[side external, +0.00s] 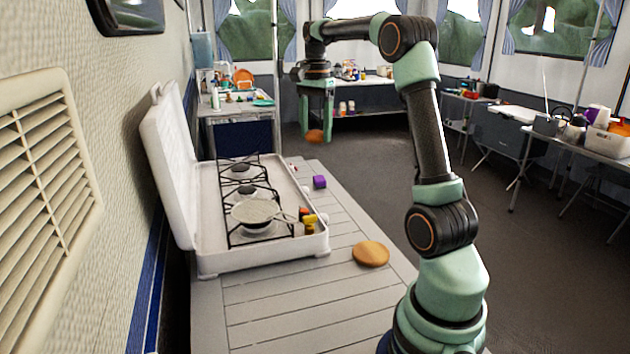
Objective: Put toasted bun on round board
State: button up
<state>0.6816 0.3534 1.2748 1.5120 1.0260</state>
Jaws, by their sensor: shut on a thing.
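My gripper (316,132) hangs pointing down at the upper middle of the side external view, high and beyond the far end of the slatted table. It is shut on the toasted bun (314,137), a small orange-brown round thing between the fingertips. The fingers hide part of the bun. The round board (371,254) is a flat wooden disc lying on the near part of the table, right of the stove. The bun is well apart from the board.
A white camping stove (214,258) with its lid raised fills the table's left side. A small pan (256,212) sits on its grate. Yellow and orange items (309,222) are by its front edge. A purple thing (319,182) stands farther back. Slats around the board are clear.

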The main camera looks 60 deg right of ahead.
jog(key=s+f+m, duration=0.2)
jog(key=s+f, duration=0.1)
jog(key=s, duration=0.5)
jog(key=m, duration=0.2)
send_over(370, 252)
notch_tip(370, 252, down, 4)
notch_tip(370, 252, down, 20)
jog(key=shift+r, duration=0.1)
jog(key=shift+f, duration=0.2)
jog(key=o, duration=1.3)
